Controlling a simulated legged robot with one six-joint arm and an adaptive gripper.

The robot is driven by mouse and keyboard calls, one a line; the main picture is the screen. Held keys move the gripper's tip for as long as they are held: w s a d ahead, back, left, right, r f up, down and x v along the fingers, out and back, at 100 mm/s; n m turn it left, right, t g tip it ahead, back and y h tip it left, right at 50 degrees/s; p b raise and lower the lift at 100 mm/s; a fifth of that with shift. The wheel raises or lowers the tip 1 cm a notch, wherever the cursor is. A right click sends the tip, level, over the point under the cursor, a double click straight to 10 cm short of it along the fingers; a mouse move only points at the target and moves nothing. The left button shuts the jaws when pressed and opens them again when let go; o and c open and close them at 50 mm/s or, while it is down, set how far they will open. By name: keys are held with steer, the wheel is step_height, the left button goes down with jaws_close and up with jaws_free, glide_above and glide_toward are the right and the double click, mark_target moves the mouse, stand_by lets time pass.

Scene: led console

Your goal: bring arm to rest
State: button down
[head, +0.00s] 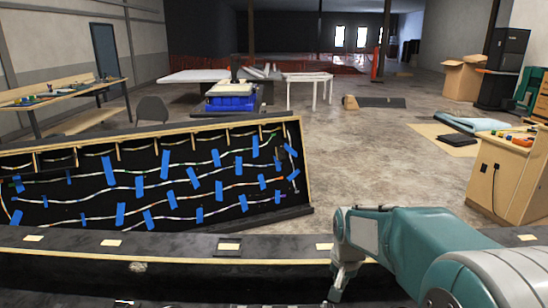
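My arm reaches in from the lower right of the head view, with a teal and grey forearm. My gripper (340,288) hangs at the lower middle, pointing down in front of the black ledge. Its fingertips are near the bottom edge of the picture, and I cannot tell whether they are open or shut. I see nothing clearly held in it. The LED console (128,168) is a black tilted panel with a wooden frame, left of my gripper. Wavy light strips run across it, held by several blue tape pieces.
A black ledge (185,243) with pale labels runs across the front, close to my arm. A wooden cabinet (497,187) stands at the right. A workbench (60,95), a blue bin (232,98) and a white table (307,80) are farther back. The concrete floor between is open.

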steer(key=s+r+n+t, duration=0.2)
steer(key=s+r, duration=0.3)
steer(key=s, duration=0.6)
steer(key=s+r+n+t, duration=0.2)
steer(key=s+r, duration=0.3)
steer(key=s, duration=0.6)
steer(key=shift+s, duration=0.3)
